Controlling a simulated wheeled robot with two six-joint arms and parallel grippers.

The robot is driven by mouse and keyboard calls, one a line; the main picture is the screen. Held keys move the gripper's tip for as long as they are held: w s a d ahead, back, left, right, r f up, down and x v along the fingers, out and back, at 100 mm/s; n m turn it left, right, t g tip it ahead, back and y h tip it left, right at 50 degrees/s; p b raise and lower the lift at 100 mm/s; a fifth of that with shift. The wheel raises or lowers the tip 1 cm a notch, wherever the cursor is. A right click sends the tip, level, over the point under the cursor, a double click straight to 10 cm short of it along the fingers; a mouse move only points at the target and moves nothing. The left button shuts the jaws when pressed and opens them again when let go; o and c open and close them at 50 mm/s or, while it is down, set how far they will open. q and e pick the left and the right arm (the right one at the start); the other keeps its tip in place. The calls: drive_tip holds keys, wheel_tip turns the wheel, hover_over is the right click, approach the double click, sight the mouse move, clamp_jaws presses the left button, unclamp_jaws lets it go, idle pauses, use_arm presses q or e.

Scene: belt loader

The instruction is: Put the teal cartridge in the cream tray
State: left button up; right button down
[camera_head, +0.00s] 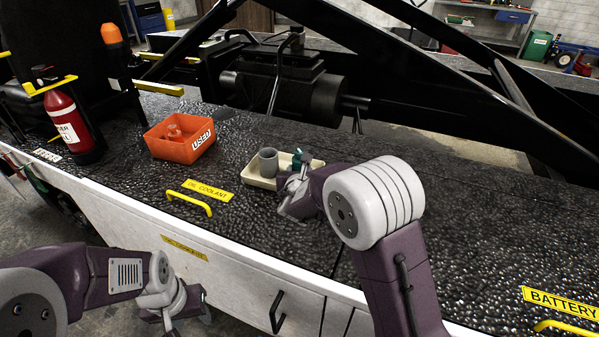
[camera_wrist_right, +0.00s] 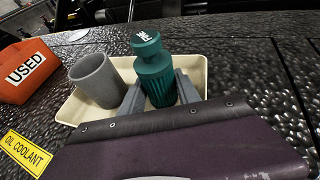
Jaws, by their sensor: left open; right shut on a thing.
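The teal cartridge (camera_wrist_right: 154,72) is upright between the fingers of my right gripper (camera_wrist_right: 150,95), which is shut on it. In the right wrist view it appears over or in the right part of the cream tray (camera_wrist_right: 75,113); I cannot tell whether its base touches the tray floor. In the head view the teal cartridge (camera_head: 297,160) is partly hidden by my right gripper (camera_head: 292,182), and the cream tray (camera_head: 254,179) is partly covered by it. My left gripper (camera_head: 187,313) is open and empty, low in front of the white cabinet.
A grey cup (camera_head: 268,162) stands in the left part of the cream tray. An orange bin marked USED (camera_head: 180,148) with something inside sits to the left. A yellow handle (camera_head: 190,203) is in front. A red extinguisher (camera_head: 70,128) stands at far left. Black beams pass behind.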

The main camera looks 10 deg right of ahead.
drive_tip(key=shift+f, duration=0.15)
drive_tip(key=c, duration=0.9)
unclamp_jaws()
drive_tip(key=shift+r, duration=0.25)
drive_tip(key=shift+s+a, duration=0.1)
drive_tip(key=shift+s, duration=0.2)
drive_tip(key=p+v, duration=0.1)
drive_tip(key=v, duration=1)
drive_tip(key=shift+s+r+p, duration=0.15)
drive_tip(key=shift+r+p, duration=0.05)
drive_tip(key=shift+p, duration=0.15)
